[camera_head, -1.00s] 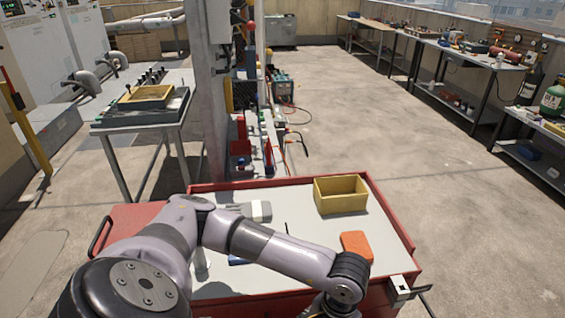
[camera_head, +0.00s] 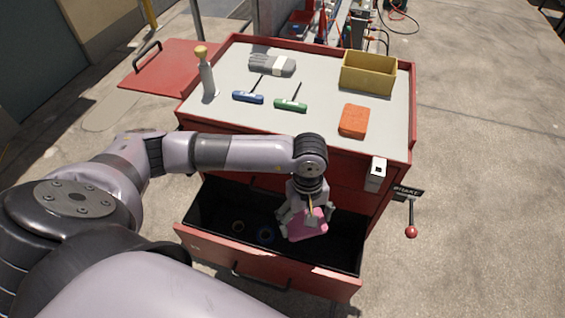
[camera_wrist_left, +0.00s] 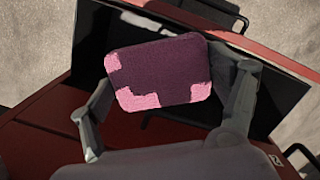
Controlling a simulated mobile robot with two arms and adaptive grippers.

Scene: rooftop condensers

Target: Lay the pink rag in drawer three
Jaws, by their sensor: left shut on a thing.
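The pink rag (camera_head: 309,227) is a folded pad in my left gripper (camera_head: 303,218), over the right part of an open drawer (camera_head: 207,249) of the red tool cabinet. In the left wrist view the rag (camera_wrist_left: 157,72) lies between the two fingers of the gripper (camera_wrist_left: 165,85), partly in shadow, with the dark drawer interior beyond it. The gripper is shut on the rag. I cannot tell whether the rag touches the drawer floor. Two small round things lie in the drawer, left of the rag. The drawer's number is not clearly readable. My right gripper is not in view.
The cabinet top (camera_head: 315,128) holds a yellow bin (camera_head: 368,73), an orange sponge-like block (camera_head: 354,121), grey gloves (camera_head: 272,65), a blue-handled tool (camera_head: 248,97), a green-handled tool (camera_head: 291,105) and a yellow-topped bottle-like thing (camera_head: 207,75). A red-knobbed lever (camera_head: 411,231) sticks out at right.

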